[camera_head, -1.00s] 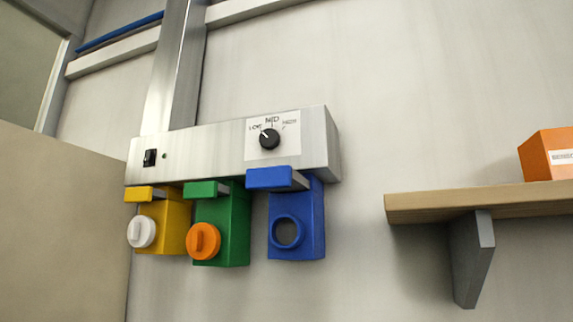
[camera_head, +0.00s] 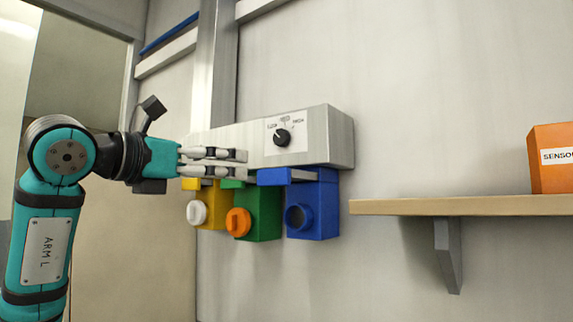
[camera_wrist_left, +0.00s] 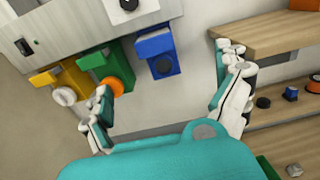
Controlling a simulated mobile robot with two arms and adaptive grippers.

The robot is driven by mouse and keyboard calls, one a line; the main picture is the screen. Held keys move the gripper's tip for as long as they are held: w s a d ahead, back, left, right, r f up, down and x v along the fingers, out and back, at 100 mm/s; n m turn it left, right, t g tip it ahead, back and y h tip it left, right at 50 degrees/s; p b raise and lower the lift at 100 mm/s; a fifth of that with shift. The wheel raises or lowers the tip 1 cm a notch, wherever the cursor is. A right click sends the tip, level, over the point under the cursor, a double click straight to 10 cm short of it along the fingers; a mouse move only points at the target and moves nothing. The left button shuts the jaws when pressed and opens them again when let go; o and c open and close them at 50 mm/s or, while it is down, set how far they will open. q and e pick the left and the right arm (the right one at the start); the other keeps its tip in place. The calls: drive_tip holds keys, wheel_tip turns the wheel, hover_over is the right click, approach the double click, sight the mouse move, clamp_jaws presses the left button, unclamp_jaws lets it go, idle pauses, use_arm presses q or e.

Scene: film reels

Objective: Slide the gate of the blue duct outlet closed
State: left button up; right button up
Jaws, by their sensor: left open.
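The blue duct outlet (camera_head: 318,212) hangs under the grey metal box, rightmost of three outlets. Its round port is uncapped and dark. Its blue gate tab (camera_head: 273,177) sticks out at the top front, with a strip of grey plate showing behind it. The blue outlet also shows in the left wrist view (camera_wrist_left: 159,60), between and beyond the fingers. My left gripper (camera_head: 245,163) is open and empty, in front of the metal box, left of and slightly above the blue tab. It shows in the left wrist view (camera_wrist_left: 170,92) with fingers spread wide. My right gripper is not in view.
The yellow outlet (camera_head: 216,212) has a white cap and the green outlet (camera_head: 265,212) an orange cap. The metal box (camera_head: 340,140) carries a dial (camera_head: 282,137). A wooden shelf (camera_head: 450,206) with an orange box (camera_head: 550,160) juts out at right.

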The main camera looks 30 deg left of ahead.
use_arm(q)
drive_tip(key=p, duration=0.2)
approach(271, 175)
drive_tip(key=shift+y, duration=0.3)
drive_tip(key=w+p, duration=0.1)
drive_tip(key=w, duration=0.2)
drive_tip(key=w+p, duration=0.2)
drive_tip(key=w, duration=0.1)
drive_tip(key=w+d+p, duration=0.1)
drive_tip(key=w, duration=0.3)
drive_tip(key=shift+w, duration=0.4)
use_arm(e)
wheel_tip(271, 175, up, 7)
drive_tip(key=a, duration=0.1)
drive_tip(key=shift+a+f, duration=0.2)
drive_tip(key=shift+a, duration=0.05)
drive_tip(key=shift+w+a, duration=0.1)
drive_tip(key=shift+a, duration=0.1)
